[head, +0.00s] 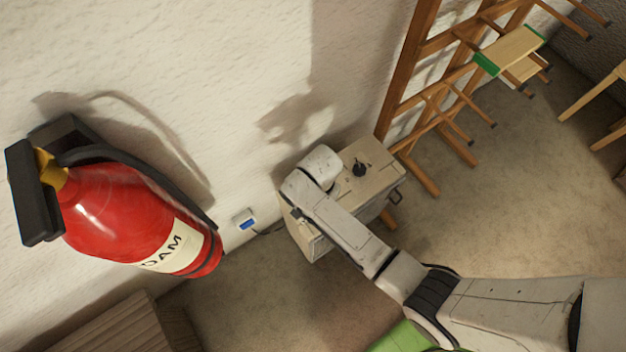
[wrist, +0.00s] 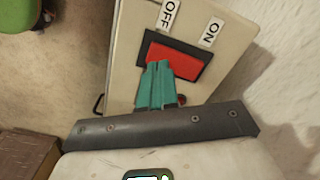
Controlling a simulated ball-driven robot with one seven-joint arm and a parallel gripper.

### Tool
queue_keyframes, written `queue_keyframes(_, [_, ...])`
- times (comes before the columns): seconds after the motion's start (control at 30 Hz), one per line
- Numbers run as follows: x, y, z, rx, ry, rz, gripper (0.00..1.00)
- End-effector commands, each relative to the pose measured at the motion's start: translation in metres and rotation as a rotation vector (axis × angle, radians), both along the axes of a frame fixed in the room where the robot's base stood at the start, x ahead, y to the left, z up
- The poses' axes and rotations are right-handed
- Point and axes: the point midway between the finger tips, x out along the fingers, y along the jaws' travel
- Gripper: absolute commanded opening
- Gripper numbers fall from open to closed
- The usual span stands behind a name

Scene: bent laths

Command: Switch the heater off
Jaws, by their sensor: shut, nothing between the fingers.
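The heater (head: 378,160) is a pale box against the wall, with a dark knob (head: 359,169) on top. In the wrist view the heater's pale panel (wrist: 122,75) carries a red rocker switch (wrist: 184,62) in a black frame. An OFF label (wrist: 169,16) stands by its left end and an ON label (wrist: 212,33) by its right end. My gripper (wrist: 158,66) has teal fingers, shut and empty, with their tips over the lower left part of the switch, on the OFF side. I cannot tell whether they touch it. In the head view my arm hides the gripper and the switch.
A red fire extinguisher (head: 135,215) hangs on the wall at left. A blue-fronted wall socket (head: 246,222) is beside the heater, with a cable. A wooden rack (head: 408,85) stands right of the heater. A brown slatted box (head: 105,328) is at lower left.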

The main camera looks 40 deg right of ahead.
Motion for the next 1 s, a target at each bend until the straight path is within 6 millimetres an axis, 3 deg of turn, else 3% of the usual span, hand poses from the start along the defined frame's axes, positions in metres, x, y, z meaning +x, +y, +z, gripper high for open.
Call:
queue_keyframes(0.6, [0.000,0.000,0.045,-0.001,0.001,0.000,0.00])
queue_keyframes(1.0, [0.000,0.000,0.046,-0.001,0.001,0.000,0.00])
